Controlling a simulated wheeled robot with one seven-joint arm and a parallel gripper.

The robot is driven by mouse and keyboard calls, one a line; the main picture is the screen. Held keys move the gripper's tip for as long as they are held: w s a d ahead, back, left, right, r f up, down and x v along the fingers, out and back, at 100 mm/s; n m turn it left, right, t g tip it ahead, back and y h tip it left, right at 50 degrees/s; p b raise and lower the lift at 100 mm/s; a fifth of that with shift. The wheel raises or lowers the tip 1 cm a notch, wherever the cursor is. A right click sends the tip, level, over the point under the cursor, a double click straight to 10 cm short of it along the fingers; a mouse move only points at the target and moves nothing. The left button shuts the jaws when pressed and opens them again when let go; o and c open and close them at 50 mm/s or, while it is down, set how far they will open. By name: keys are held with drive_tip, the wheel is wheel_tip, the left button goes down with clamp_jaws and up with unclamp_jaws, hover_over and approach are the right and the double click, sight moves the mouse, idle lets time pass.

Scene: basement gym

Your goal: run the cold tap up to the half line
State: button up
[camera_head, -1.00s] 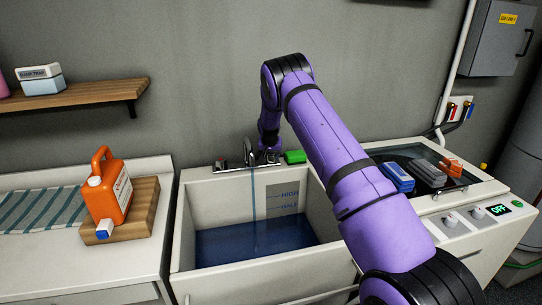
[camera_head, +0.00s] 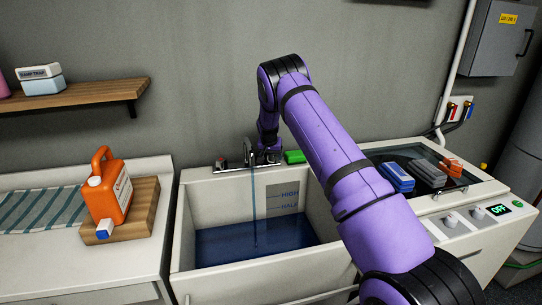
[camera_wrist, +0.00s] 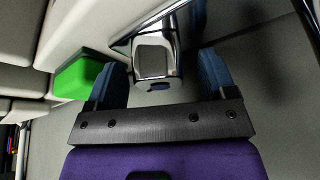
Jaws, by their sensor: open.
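The sink basin (camera_head: 183,240) holds dark blue water (camera_head: 225,245). A thin stream falls into it from the chrome spout (camera_head: 250,150). The gauge plate (camera_head: 283,192) on the back wall reads HIGH and HALF; the water surface lies a little below the HALF mark. My gripper (camera_head: 268,156) is at the tap fittings behind the basin, mostly hidden by my arm in the head view. In the wrist view my gripper (camera_wrist: 161,68) is open, its blue fingers on either side of a chrome tap handle (camera_wrist: 153,56). I cannot tell whether they touch it.
A red-marked tap (camera_head: 221,164) stands left of the spout. A green block (camera_head: 295,157) lies right of my gripper on the back ledge. An orange jug (camera_head: 107,190) stands on a wooden board at left. A glass-lidded unit with several items (camera_head: 429,174) is at right.

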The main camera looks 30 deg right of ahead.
drive_tip(key=shift+r, duration=0.1)
drive_tip(key=v, duration=1)
drive_tip(key=shift+r, duration=0.3)
drive_tip(key=shift+s+a, duration=0.1)
drive_tip(key=s+a+r+n+y, duration=0.1)
drive_tip(key=s+a+r, duration=0.3)
drive_tip(key=s+r, duration=0.45)
drive_tip(key=s+a+r+n+t+y, duration=0.1)
drive_tip(key=s+a+r, duration=0.3)
drive_tip(key=s+r, duration=0.4)
drive_tip(key=s+a+r+n, duration=0.1)
drive_tip(key=s+a+r, duration=0.3)
drive_tip(key=s+r, duration=0.45)
drive_tip(key=s+a+r+n, duration=0.1)
drive_tip(key=s+a+n, duration=0.1)
drive_tip(key=s, duration=1.3)
drive_tip(key=s+a+r+n+y, duration=0.1)
drive_tip(key=s+a, duration=0.4)
drive_tip(key=s, duration=1)
drive_tip(key=shift+a+r+n+t, duration=0.25)
drive_tip(key=shift+r+n+t, duration=0.2)
drive_tip(key=shift+n, duration=0.65)
